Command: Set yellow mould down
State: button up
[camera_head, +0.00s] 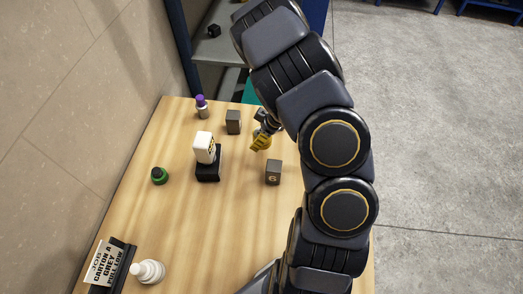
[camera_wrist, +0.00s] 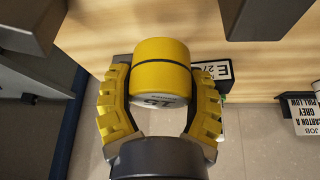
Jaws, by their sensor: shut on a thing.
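The yellow mould is a short yellow cylinder with a black band and a pale end with dark marks; in the wrist view it (camera_wrist: 160,62) sits between my fingers. My gripper (camera_wrist: 160,80) has yellow ribbed fingers, one on each side, shut on it. In the head view my gripper (camera_head: 260,141) is small over the far right part of the table, between two grey blocks; I cannot separate mould from fingers there. Whether the mould's underside touches the table cannot be told.
The wooden table (camera_head: 225,225) holds a grey block (camera_head: 233,122), a grey block marked G (camera_head: 273,174), a white block on a black stand (camera_head: 208,168), a purple-capped bottle (camera_head: 201,106), a green pot (camera_head: 159,176), a white stacked piece (camera_head: 148,272) and a job card (camera_head: 107,262). The front middle is clear.

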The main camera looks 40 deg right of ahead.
aim_at(257, 153)
jog(key=shift+f, duration=3.05)
jog(key=shift+f, duration=0.1)
jog(key=o, duration=1.2)
jog(key=shift+c, duration=0.2)
jog(key=v, duration=1.2)
